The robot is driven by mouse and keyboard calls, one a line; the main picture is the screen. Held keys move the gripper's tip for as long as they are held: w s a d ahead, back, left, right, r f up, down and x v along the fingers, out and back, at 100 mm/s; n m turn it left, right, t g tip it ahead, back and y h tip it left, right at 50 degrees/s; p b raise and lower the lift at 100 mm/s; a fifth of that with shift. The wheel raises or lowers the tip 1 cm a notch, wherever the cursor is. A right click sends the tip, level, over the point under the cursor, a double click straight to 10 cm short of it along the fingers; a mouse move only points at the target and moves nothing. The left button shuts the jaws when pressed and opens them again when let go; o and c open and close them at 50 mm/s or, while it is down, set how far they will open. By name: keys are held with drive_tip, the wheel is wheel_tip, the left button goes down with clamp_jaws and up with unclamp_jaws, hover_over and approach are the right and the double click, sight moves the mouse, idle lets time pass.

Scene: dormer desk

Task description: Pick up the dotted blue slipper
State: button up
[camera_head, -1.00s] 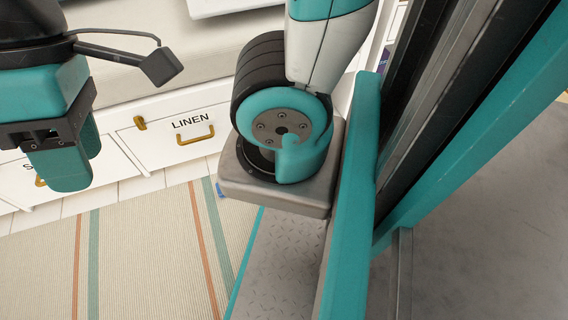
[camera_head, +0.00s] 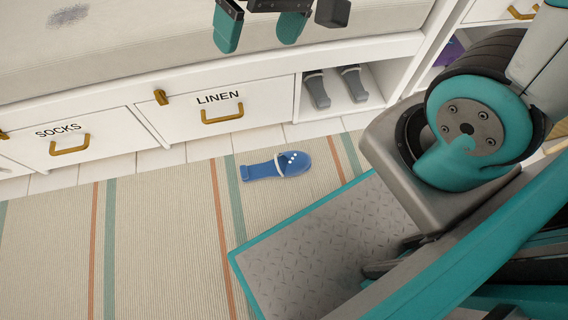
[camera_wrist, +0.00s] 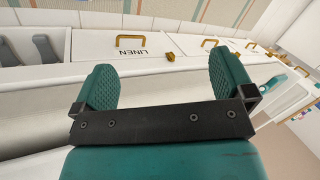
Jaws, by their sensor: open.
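The dotted blue slipper (camera_head: 262,170) lies on the striped rug in front of the LINEN drawer. It has white dots on its rounded toe part, which points right. My gripper (camera_head: 260,36) shows at the top edge of the head view, over the cushioned bench, well apart from the slipper. Its two teal fingers are spread with nothing between them. In the wrist view my gripper (camera_wrist: 165,86) is also open and empty, facing the white drawer fronts. I cannot make out the slipper clearly there.
The LINEN drawer (camera_head: 211,107) and SOCKS drawer (camera_head: 70,139) are shut, with brass handles. A pair of grey slippers (camera_head: 316,90) stands in an open cubby to their right. The striped rug (camera_head: 165,220) is clear around the blue slipper. The bench (camera_head: 190,45) overhangs behind.

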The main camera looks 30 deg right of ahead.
drive_tip(key=w+d+f+m+b, duration=0.15)
drive_tip(key=w+f+m, duration=0.3)
drive_tip(key=f, duration=0.45)
drive_tip(key=w+d+f+m+b, duration=0.1)
drive_tip(key=w+d+f+m, duration=0.15)
drive_tip(key=f+m, duration=0.4)
drive_tip(key=m+t+b, duration=0.1)
drive_tip(key=m+b, duration=0.3)
drive_tip(key=m, duration=0.8)
approach(280, 161)
drive_tip(key=b+x, duration=0.4)
drive_tip(key=b, duration=0.1)
drive_tip(key=b+x, duration=0.2)
drive_tip(key=shift+s+a+f+b, duration=0.1)
drive_tip(key=shift+s+a+b, duration=0.1)
drive_tip(key=shift+s+b, duration=0.1)
drive_tip(key=shift+w+a+f+h+b, duration=0.15)
drive_tip(key=shift+a+f+h+b, duration=0.2)
drive_tip(key=shift+f, duration=0.2)
drive_tip(key=b+x, duration=0.5)
drive_tip(key=shift+w+d+f, duration=0.1)
drive_tip(key=shift+w+d, duration=0.1)
drive_tip(key=shift+w, duration=0.05)
drive_tip(key=c, duration=1)
